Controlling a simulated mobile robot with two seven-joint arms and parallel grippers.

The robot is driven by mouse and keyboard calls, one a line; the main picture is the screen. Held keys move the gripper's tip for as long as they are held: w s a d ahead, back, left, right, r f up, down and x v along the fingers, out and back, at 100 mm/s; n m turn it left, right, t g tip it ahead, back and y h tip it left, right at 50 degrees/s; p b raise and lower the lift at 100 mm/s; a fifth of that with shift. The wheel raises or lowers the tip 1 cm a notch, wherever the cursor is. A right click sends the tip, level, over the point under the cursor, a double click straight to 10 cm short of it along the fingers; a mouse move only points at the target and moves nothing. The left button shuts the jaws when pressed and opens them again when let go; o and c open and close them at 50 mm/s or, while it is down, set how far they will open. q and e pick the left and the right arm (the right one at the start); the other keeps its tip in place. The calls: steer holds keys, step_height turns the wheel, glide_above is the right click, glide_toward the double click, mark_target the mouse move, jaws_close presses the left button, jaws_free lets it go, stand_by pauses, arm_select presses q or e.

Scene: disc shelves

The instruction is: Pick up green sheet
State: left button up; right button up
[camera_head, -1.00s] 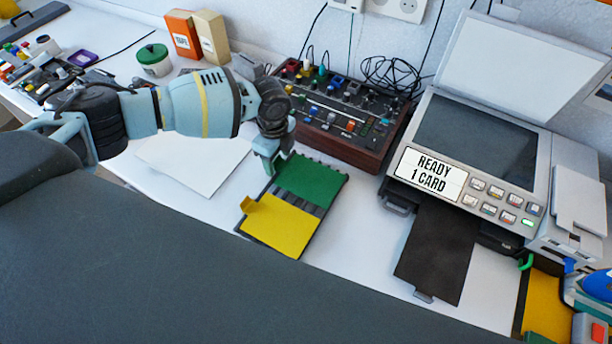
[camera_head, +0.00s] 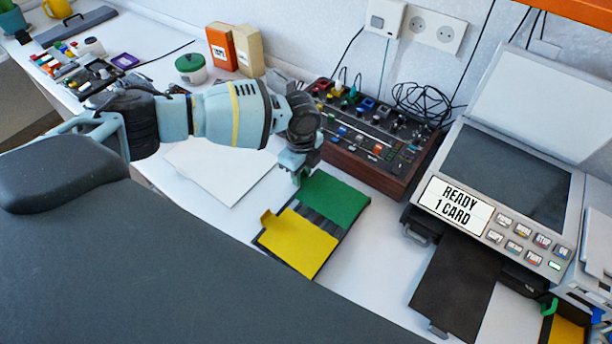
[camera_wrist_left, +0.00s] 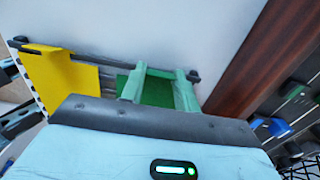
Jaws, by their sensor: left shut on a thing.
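The green sheet (camera_head: 335,200) lies flat in the upper part of a dark slotted tray (camera_head: 271,240), beside a yellow sheet (camera_head: 299,243) with a raised tab. My left gripper (camera_head: 299,177) points down at the green sheet's upper left edge. In the left wrist view the left gripper (camera_wrist_left: 159,76) has its two pale fingers at the green sheet (camera_wrist_left: 157,93), shut on its edge; the contact itself is partly hidden. The yellow sheet (camera_wrist_left: 62,78) is left of the fingers there. My right gripper is not in view.
A brown control box (camera_head: 372,140) with knobs stands close behind the tray. A printer (camera_head: 505,170) reading "READY 1 CARD" is at the right, with a black sheet (camera_head: 455,275) in front. A white sheet (camera_head: 215,172) lies left of the tray. White table shows between tray and printer.

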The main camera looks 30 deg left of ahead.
arm_select(q)
steer(key=r, duration=0.2)
steer(key=s+r, duration=0.1)
steer(key=shift+d, duration=0.35)
steer(key=s+d, duration=0.2)
steer(key=s, duration=0.1)
steer(key=s+d+p, duration=0.1)
steer(key=s+d, duration=0.2)
steer(key=s, duration=0.1)
steer(key=s+d+r, duration=0.1)
steer(key=s+d, duration=0.1)
steer(key=s, duration=0.2)
steer(key=shift+s+d, duration=0.15)
steer(key=shift+s+d+r+p, duration=0.1)
steer(key=shift+s+d+p, duration=0.2)
steer(key=shift+s, duration=0.25)
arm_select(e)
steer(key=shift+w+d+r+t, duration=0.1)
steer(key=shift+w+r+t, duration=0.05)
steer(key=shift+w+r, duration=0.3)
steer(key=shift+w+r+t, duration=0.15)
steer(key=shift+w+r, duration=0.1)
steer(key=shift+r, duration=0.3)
